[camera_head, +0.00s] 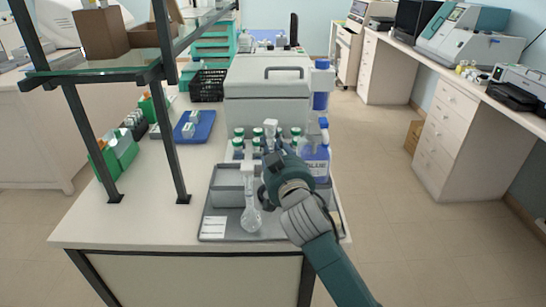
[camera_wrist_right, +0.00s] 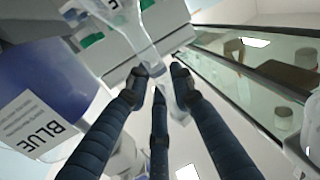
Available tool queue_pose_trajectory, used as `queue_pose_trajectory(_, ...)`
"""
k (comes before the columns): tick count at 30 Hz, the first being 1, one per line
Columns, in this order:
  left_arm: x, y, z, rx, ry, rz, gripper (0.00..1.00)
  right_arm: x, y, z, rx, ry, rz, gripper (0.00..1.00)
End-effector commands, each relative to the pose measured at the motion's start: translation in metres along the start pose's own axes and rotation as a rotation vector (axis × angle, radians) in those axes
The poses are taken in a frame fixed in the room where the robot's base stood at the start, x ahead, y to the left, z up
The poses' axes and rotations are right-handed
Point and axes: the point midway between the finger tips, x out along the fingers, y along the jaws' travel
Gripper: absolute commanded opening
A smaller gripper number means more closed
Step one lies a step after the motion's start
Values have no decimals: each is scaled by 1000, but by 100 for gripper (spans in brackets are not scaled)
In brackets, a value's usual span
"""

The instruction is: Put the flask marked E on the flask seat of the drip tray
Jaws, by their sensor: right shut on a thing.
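A clear long-necked flask (camera_head: 251,219) is upright over the front of the grey drip tray (camera_head: 275,235) in the head view. My right gripper (camera_head: 264,193) is beside its neck. In the right wrist view the fingers (camera_wrist_right: 160,85) are shut around the flask's clear neck (camera_wrist_right: 148,52), and the wider body with a label (camera_wrist_right: 112,6) is at the top edge. I cannot read the flask's letter. I cannot tell whether its base touches the tray. The flask seat is not clearly visible. My left gripper is not in view.
A grey trough (camera_head: 228,187) stands behind and left of the flask. Several green-capped bottles (camera_head: 238,143) and a blue wash bottle (camera_head: 317,160) stand behind. A large bottle marked BLUE (camera_wrist_right: 40,85) is close to the fingers in the wrist view. Bench space left of the tray is clear.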

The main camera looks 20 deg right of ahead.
Motion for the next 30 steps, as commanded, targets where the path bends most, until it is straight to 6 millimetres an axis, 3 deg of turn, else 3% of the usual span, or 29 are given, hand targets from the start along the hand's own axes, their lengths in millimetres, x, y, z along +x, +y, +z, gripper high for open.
queue_pose_trajectory(3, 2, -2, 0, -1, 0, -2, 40, 0, 0, 23, -3, -5, 0, 0)
queue_pose_trajectory(7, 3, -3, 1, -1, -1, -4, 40, 0, 0, 36, -2, -2, 0, 0)
queue_pose_trajectory(21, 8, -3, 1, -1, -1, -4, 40, 0, 0, 44, -1, -1, -1, 0)
queue_pose_trajectory(22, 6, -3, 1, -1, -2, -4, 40, 0, 0, 42, -1, -1, -1, 28)
queue_pose_trajectory(24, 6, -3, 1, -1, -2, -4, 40, 0, 0, 42, -1, -2, -1, 41)
queue_pose_trajectory(30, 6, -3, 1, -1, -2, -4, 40, 0, 0, 42, -2, -2, -1, 41)
